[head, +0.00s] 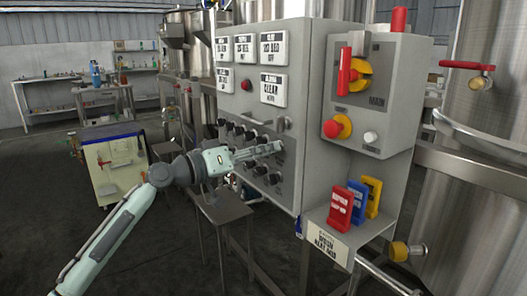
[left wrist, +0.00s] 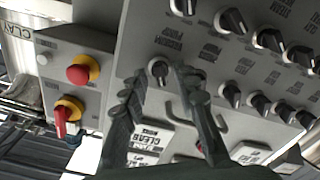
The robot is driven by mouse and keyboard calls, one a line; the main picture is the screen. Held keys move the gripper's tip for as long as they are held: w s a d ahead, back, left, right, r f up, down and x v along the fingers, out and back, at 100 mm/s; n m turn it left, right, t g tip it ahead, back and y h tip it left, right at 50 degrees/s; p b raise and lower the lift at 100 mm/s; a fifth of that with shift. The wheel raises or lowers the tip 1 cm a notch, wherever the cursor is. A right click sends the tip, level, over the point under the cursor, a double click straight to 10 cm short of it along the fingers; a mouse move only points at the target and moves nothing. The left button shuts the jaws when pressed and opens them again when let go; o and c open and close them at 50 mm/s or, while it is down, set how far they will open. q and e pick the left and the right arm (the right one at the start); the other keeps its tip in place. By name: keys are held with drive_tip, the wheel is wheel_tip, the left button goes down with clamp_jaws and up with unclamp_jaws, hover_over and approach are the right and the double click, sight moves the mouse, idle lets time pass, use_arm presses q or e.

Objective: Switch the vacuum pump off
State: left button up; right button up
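The control panel (head: 262,110) is a grey cabinet face with rows of black rotary knobs. In the left wrist view, which shows the panel upside down, one knob (left wrist: 158,70) lies between my left gripper's fingertips (left wrist: 160,77). The small label (left wrist: 168,42) beside it seems to read vacuum pump, but it is hard to make out. The two dark fingers are apart, one on each side of the knob; I cannot tell whether they touch it. In the head view my left gripper (head: 268,150) reaches the panel's right part and hides the knob there. My right gripper is not in view.
Other knobs (left wrist: 232,21) sit close beside the fingers. A panel handle (head: 262,121) is just above the gripper. A side box carries a red emergency button (head: 337,127) and a main switch (head: 352,76). A metal stand (head: 226,208) is below the gripper.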

use_arm(q)
drive_tip(key=v, duration=1.2)
drive_tip(key=s+a+f+n+g+y, duration=0.1)
drive_tip(key=s+a+f+y, duration=0.15)
drive_tip(key=f, duration=0.95)
drive_tip(key=s+a+f+n+y, duration=0.1)
drive_tip(key=a+f+y, duration=0.15)
drive_tip(key=f, duration=0.95)
drive_tip(key=s+a+f+n+g+y, duration=0.15)
drive_tip(key=f+y, duration=0.25)
drive_tip(key=f, duration=0.9)
drive_tip(key=s+a+f+g+y, duration=0.1)
drive_tip(key=s+a+f+y, duration=0.1)
drive_tip(key=s+f, duration=0.6)
drive_tip(key=s+a+f+g+y, duration=0.2)
drive_tip(key=s+a+f, duration=0.2)
drive_tip(key=s+f, duration=0.4)
drive_tip(key=s+a+f+g+y, duration=0.2)
drive_tip(key=s+a+f, duration=0.2)
drive_tip(key=s+f, duration=0.4)
drive_tip(key=s, duration=0.4)
drive_tip(key=shift+s+f+m+y, duration=0.3)
drive_tip(key=shift+s+m+y, duration=0.05)
drive_tip(key=shift+y, duration=0.05)
drive_tip(key=shift+g, duration=0.25)
